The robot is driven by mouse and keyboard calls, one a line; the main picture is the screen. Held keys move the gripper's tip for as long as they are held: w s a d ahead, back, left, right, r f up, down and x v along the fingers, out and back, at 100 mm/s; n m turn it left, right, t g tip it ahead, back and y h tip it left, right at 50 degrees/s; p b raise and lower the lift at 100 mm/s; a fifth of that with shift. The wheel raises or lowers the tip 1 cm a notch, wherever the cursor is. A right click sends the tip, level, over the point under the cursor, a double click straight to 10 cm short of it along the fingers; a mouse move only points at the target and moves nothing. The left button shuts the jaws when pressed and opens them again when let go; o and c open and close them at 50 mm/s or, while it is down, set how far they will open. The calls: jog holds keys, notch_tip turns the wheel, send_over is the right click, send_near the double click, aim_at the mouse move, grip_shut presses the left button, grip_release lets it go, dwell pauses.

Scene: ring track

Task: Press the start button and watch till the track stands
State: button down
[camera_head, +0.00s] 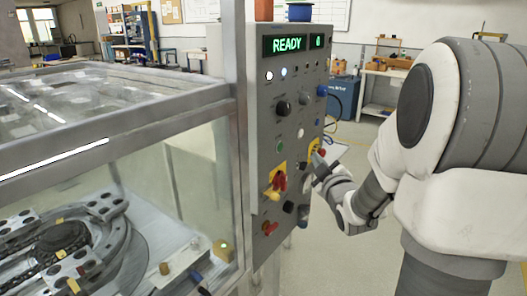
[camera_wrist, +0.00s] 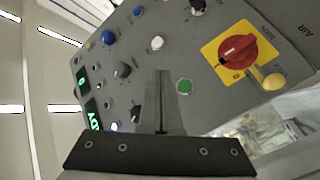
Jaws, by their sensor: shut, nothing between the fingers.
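The grey control panel (camera_head: 262,120) stands right of the glazed track cabinet. Its display (camera_head: 287,44) reads READY in green. A green button (camera_head: 279,147) sits mid-panel; I cannot read a start label on it. In the wrist view the green button (camera_wrist: 184,87) lies just right of the fingertips. My gripper (camera_head: 318,162) is shut and empty, in front of the panel's right part; its fingers (camera_wrist: 162,75) point at the panel. I cannot tell whether they touch it. The ring track (camera_head: 115,262) shows behind glass at lower left; its motion cannot be told.
A red rotary switch (camera_wrist: 237,50) on a yellow plate and a yellow knob (camera_wrist: 273,81) are near the green button. A white button (camera_wrist: 157,42) and a black knob (camera_wrist: 122,70) are close. Open floor lies right of the panel.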

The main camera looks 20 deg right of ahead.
aim_at(280, 147)
jog(key=shift+s+d+f+n+t, duration=0.15)
jog(key=shift+s+d+n+t, duration=0.15)
jog(key=shift+d+t, duration=0.25)
jog(key=shift+a, duration=0.1)
jog(key=w+a, duration=0.5)
jog(key=w, duration=0.2)
jog(key=shift+a, duration=0.15)
dwell(0.3)
jog(key=shift+w+a+b, duration=0.1)
jog(key=shift+b, duration=0.35)
dwell(1.4)
jog(key=shift+w+a+b, duration=0.2)
jog(key=shift+w+b, duration=0.05)
jog(key=shift+b, duration=0.1)
